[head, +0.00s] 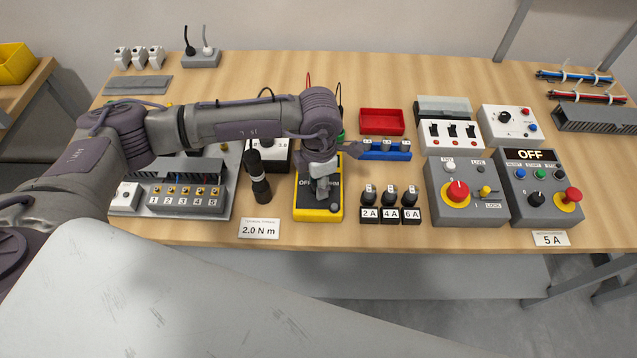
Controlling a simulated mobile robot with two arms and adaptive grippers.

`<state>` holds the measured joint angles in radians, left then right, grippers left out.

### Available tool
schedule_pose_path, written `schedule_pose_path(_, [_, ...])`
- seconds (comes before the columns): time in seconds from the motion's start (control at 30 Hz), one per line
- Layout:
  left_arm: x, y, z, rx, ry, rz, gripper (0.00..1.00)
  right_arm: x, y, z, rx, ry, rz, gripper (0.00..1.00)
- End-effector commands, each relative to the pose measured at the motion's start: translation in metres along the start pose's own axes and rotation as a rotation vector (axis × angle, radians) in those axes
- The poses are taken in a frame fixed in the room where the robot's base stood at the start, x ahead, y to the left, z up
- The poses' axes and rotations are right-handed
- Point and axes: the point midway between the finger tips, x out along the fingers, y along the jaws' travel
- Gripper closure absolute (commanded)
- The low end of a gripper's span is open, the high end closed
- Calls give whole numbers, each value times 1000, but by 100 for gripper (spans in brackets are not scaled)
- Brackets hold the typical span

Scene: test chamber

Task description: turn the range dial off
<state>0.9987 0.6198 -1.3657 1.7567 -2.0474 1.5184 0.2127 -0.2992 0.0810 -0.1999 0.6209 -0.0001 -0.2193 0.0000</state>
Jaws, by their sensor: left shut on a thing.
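The yellow-edged meter (318,215) lies on the bench near the front, in the middle of the head view. Its dark face carries the labels OFF at the left and OHM at the right. My left gripper (322,184) reaches down onto the meter face from above and is shut on the range dial. The fingers cover the dial, so I cannot tell which mark it points to. My right gripper is not in view.
A black screwdriver (257,178) stands just left of the meter. Several small black weights or fuses marked 2 A, 4 A and 6 A (390,215) stand to its right, with a blue rack (385,154) behind. Grey control boxes (465,205) stand further right.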

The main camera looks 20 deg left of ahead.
Motion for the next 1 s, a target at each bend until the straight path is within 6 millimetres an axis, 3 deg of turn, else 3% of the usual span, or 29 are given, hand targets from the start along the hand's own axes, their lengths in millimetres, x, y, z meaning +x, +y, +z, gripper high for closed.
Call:
schedule_pose_path(0.4, [4, 0, 0, -377, -2, 0, 100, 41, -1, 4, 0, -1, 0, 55])
schedule_pose_path(1.0, [2, 1, 1, -946, -4, -1, 100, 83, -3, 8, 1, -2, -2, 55])
